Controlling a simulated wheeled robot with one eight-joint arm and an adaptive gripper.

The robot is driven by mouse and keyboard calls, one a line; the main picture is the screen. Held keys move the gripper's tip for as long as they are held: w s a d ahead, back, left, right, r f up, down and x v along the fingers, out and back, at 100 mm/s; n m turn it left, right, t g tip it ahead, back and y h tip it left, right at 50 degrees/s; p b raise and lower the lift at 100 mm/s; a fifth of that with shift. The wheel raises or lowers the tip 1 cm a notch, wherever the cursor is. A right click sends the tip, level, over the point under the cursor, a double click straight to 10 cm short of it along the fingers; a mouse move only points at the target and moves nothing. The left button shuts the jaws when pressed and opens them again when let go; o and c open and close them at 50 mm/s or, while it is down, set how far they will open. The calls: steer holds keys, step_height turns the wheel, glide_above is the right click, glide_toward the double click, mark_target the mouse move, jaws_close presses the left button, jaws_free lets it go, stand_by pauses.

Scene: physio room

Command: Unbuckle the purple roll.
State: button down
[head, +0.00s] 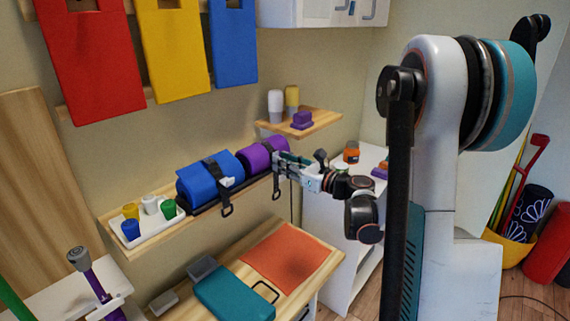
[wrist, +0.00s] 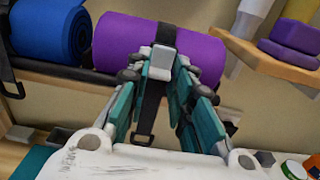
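The purple roll (head: 256,156) lies on the wooden wall shelf, right of a blue roll. In the wrist view the purple roll (wrist: 118,45) fills the upper middle. A black strap (wrist: 151,105) goes around it and its end hangs down in front. A light grey buckle (wrist: 162,56) sits on the strap at the roll's front. In the head view my gripper (head: 282,165) is at the roll's right end.
The blue roll (head: 207,178) with its own strap is close on the left. A white tray of coloured cups (head: 151,221) stands farther left. A small shelf (head: 312,128) with bottles and purple blocks is above right. A table with an orange mat (head: 288,257) is below.

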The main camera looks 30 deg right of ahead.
steer(key=shift+r+p, duration=0.15)
steer(key=shift+p, duration=0.15)
steer(key=shift+w+a+r+g+h+p, duration=0.1)
steer(key=shift+r+g+h+p, duration=0.85)
steer(key=shift+g+p, duration=1.4)
steer(key=shift+w+r+g+h+p, duration=0.1)
steer(key=shift+r+g+h+p, duration=0.75)
steer(key=shift+g+p, duration=1.45)
steer(key=shift+w+a+r+g+h+p, duration=0.1)
steer(key=shift+r+g+h+p, duration=0.85)
steer(key=shift+g+p, duration=1.4)
steer(key=shift+f+g+b, duration=0.1)
steer(key=shift+g+b, duration=0.55)
steer(key=shift+g, duration=0.05)
steer(key=c, duration=1.4)
jaws_free()
steer(key=shift+w, duration=0.1)
steer(key=shift+d, duration=0.1)
